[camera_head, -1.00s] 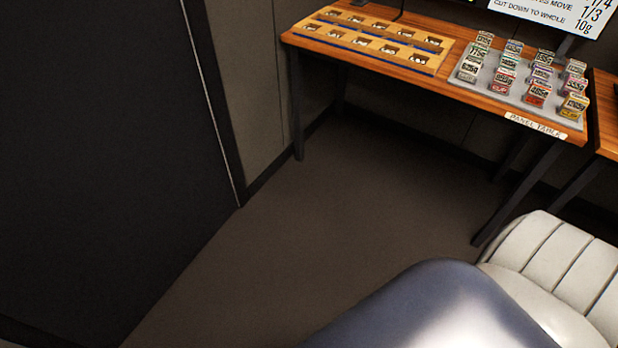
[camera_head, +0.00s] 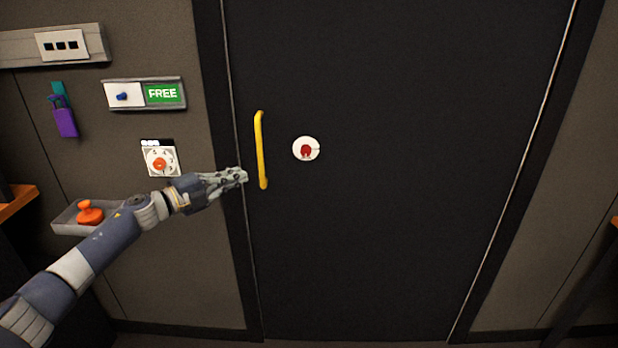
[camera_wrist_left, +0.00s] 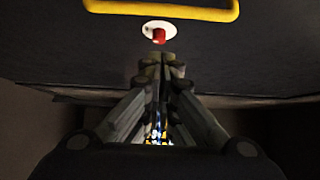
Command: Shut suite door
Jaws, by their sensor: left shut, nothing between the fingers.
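The dark suite door (camera_head: 400,230) fills the middle of the head view and appears to sit flush in its frame. A yellow vertical handle (camera_head: 261,150) is on its left side, with a round white disc with a red centre (camera_head: 306,148) to the right of it. My left gripper (camera_head: 244,175) is shut and empty, just left of the handle's lower end; I cannot tell whether it touches the door. In the left wrist view the shut fingers (camera_wrist_left: 158,62) point toward the door, with the yellow handle (camera_wrist_left: 165,11) at the top. My right gripper is out of view.
On the wall left of the door are a green FREE sign (camera_head: 163,93), a dial with an orange knob (camera_head: 160,161), a purple hanging tag (camera_head: 65,121) and a tray (camera_head: 68,226) holding an orange knob (camera_head: 89,211). Table edges show at both sides.

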